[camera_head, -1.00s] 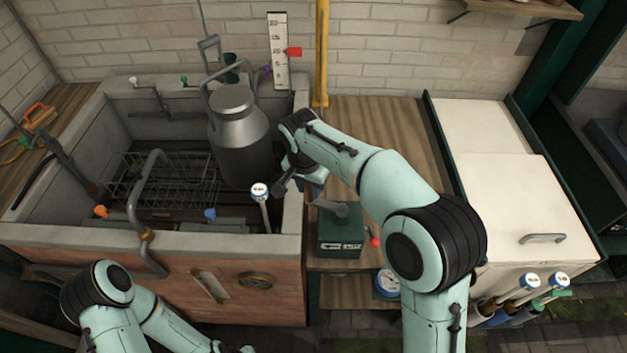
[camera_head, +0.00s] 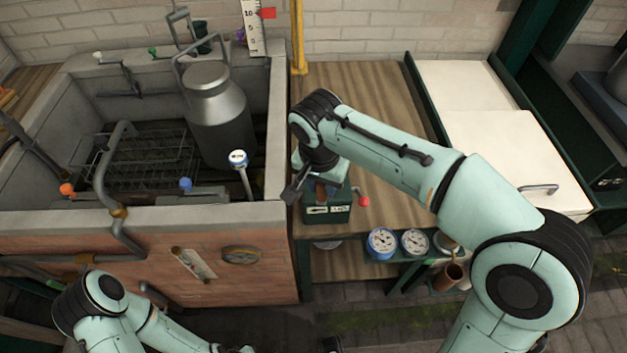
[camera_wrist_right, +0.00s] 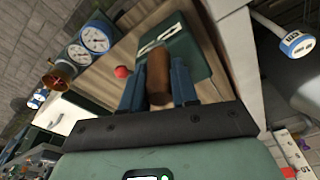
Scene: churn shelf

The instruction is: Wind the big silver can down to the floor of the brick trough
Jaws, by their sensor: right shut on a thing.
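The big silver can (camera_head: 218,115) stands upright in the brick trough (camera_head: 200,222), at its right side; its raised handle meets a grey hook (camera_head: 180,22). Its base is partly hidden, so I cannot tell whether it touches the floor. A dark green winch box (camera_head: 338,212) stands on the wooden bench right of the trough; it also shows in the right wrist view (camera_wrist_right: 185,48). My right gripper (camera_wrist_right: 159,85) is shut on a brown cylindrical handle (camera_wrist_right: 158,72) over this box. In the head view, the right gripper (camera_head: 323,186) partly hides it.
A wire rack (camera_head: 140,155) fills the trough's left part. A blue-topped gauge (camera_head: 238,159) rises near the can. A scale with a red pointer (camera_head: 268,13) is on the wall. A red knob (camera_head: 364,201) and dials (camera_head: 382,242) are beside and below the box.

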